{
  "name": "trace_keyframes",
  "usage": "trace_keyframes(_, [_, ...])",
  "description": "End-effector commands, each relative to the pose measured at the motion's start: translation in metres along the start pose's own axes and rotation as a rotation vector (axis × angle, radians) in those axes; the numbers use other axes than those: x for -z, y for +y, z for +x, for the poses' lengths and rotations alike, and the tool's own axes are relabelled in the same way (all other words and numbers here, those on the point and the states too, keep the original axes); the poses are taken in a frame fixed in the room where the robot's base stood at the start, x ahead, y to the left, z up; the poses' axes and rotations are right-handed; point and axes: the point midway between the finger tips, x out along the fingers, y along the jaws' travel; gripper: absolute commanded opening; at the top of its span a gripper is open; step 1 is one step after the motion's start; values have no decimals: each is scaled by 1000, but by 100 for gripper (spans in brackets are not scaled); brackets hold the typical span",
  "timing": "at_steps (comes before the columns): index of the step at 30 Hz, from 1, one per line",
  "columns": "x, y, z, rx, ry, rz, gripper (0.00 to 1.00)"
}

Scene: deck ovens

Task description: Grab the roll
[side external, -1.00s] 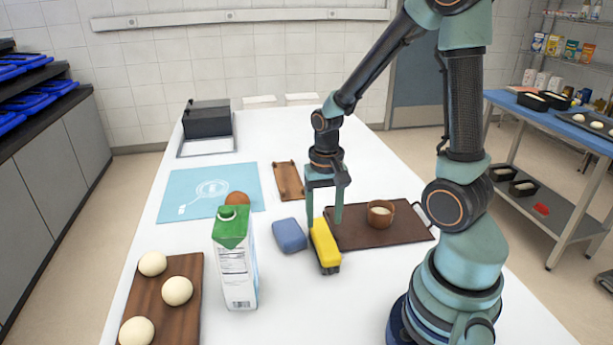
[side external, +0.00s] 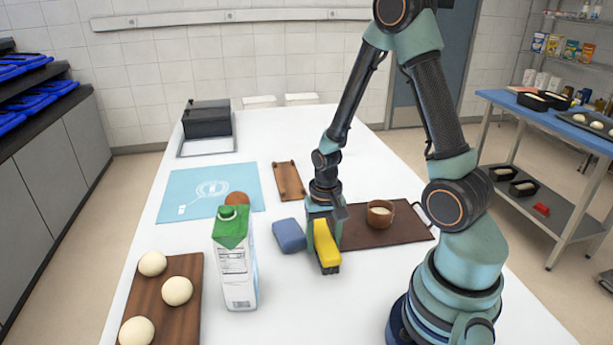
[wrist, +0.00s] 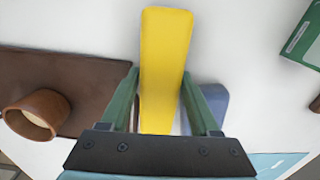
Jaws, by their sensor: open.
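A round brown item (side external: 237,198), which looks like the roll, sits at the right edge of the light blue mat (side external: 185,208), partly hidden behind a milk carton (side external: 236,268) with a green top. My gripper (side external: 324,238) is away from it, to its right and nearer the camera. My gripper points down and is open, with its fingers on either side of a yellow block (side external: 327,250) with a dark base. In the wrist view the yellow block (wrist: 165,50) lies between the two fingers (wrist: 160,80). I cannot tell whether they touch it. The roll does not show clearly there.
A blue block (side external: 289,236) lies just left of my gripper. A brown tray (side external: 385,232) with a small brown cup (side external: 380,213) is at right. A wooden board (side external: 180,318) holds pale dough balls. A small wooden board (side external: 289,181) lies farther back.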

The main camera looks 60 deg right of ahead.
Motion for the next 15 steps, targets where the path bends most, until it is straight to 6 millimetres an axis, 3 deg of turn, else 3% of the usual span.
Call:
trace_keyframes(4, [0, 0, 0, 0, 1, 0, 62])
trace_keyframes(9, [0, 0, 0, 0, 1, 0, 0])
trace_keyframes(15, [0, 0, -1, 0, 1, 0, 0])
